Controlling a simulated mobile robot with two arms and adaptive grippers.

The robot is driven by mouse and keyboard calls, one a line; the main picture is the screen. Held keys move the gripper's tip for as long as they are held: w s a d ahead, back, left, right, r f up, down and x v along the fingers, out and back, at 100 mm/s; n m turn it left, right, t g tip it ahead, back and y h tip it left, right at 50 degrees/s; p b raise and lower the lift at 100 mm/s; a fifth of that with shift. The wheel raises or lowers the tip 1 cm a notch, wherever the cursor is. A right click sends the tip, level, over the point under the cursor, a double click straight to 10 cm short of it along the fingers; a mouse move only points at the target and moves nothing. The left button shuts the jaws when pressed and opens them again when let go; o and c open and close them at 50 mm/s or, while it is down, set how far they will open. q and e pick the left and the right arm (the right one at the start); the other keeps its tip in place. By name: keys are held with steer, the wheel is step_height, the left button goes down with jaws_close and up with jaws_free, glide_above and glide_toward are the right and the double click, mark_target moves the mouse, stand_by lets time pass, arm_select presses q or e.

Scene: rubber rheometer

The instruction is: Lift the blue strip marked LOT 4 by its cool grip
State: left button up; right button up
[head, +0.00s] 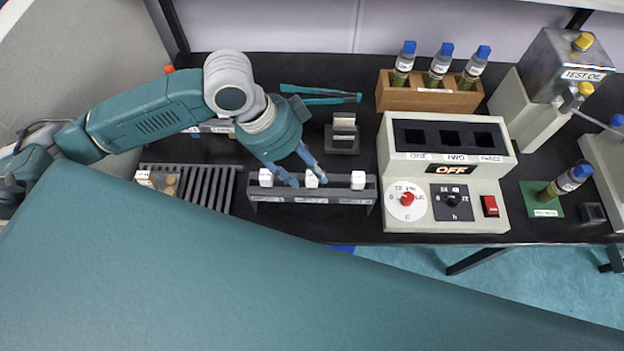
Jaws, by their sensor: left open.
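A dark rack (270,196) stands near the front of the black table and holds three pieces with white block tops: a left one (265,177), a middle one (311,179) and a right one (358,180). Their labels are too small to read, so I cannot tell which is LOT 4, and no blue strip body shows clearly. My left gripper (308,181) is open, fingers pointing down at the rack. One fingertip is left of the middle white top and the other at its right side; contact cannot be told. My right gripper is not in view.
Left of the rack is a slotted grey tray (205,188). A small dark block (343,138) and teal tongs (322,95) lie behind it. Right is a beige heater (445,205) reading OFF, with a wooden vial rack (428,97) behind. A teal surface hides the front left.

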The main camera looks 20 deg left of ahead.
arm_select(q)
steer(key=shift+x, duration=1.05)
jaws_close()
steer(key=shift+r, duration=0.1)
